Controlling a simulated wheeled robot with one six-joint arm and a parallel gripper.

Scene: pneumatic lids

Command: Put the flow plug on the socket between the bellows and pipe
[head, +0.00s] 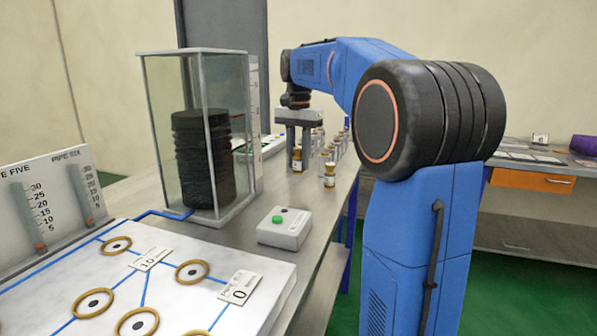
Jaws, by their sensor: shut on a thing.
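My gripper (298,157) points down over the bench at the back, shut on a small plug (297,158) with brass-coloured and pale parts. Its label cannot be read. The black bellows (203,160) stands in a glass case left of my gripper. A white board (262,283) at the front left carries several brass-ringed sockets with dark centres, joined by blue lines. One socket (117,245) lies nearest the bellows, by the blue line running to the case; no plug shows on it. Another socket (192,272) lies to its right.
Another plug (329,174) stands on the bench (318,232) right of my gripper, with several more behind it. A box with a green button (285,228) sits between board and gripper. The tall glass case and a gauge panel (45,205) rise at the left.

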